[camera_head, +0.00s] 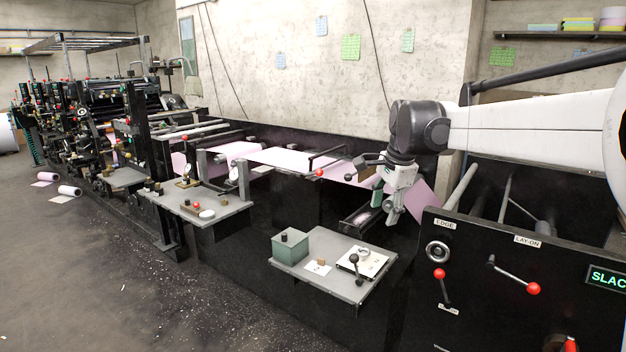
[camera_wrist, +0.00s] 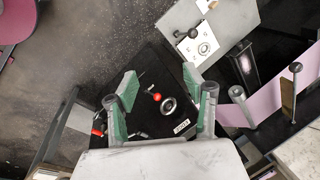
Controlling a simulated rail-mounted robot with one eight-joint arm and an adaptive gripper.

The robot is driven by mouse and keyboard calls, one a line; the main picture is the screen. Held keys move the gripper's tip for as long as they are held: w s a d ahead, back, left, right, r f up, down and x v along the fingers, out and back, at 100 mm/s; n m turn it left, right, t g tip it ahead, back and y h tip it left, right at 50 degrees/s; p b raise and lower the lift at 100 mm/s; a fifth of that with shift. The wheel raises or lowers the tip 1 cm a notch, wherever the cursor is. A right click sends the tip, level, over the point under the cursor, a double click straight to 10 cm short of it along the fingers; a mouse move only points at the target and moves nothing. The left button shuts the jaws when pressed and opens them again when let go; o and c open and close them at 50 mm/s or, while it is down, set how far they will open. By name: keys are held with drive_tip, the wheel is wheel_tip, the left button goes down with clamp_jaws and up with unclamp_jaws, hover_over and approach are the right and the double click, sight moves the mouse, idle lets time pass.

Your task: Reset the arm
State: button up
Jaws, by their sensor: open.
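My gripper (camera_head: 389,212) hangs at the end of my white arm, pointing down, right of the grey side table (camera_head: 330,292) and left of the black control panel (camera_head: 480,270). In the wrist view my gripper (camera_wrist: 158,82) shows two fingers with green pads, spread well apart. Nothing is between them. The panel's round EDGE dial and a red knob show below and beyond the fingers. Whether the gripper touches the pink web (camera_head: 423,203) behind it cannot be told.
The side table holds a green-grey box (camera_head: 290,246) and a white plate with a black-knobbed lever (camera_head: 355,265). Red-knobbed levers (camera_head: 533,288) stick out from the panel. A long printing machine (camera_head: 100,120) runs to the far left. The floor at front left is clear.

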drive_tip(key=s+d+f+n+t, duration=0.1)
drive_tip(key=s+n, duration=0.4)
drive_tip(key=s, duration=0.8)
drive_tip(key=s+d+f+n+t, duration=0.15)
drive_tip(key=s+n, duration=0.25)
drive_tip(key=s, duration=1)
drive_tip(key=s+f+n+t+h, duration=0.1)
drive_tip(key=s+f+n, duration=0.3)
drive_tip(key=s+f, duration=0.2)
drive_tip(key=s, duration=0.2)
drive_tip(key=shift+s+f+t, duration=0.3)
drive_tip(key=shift+s+t, duration=0.05)
drive_tip(key=shift+s, duration=0.05)
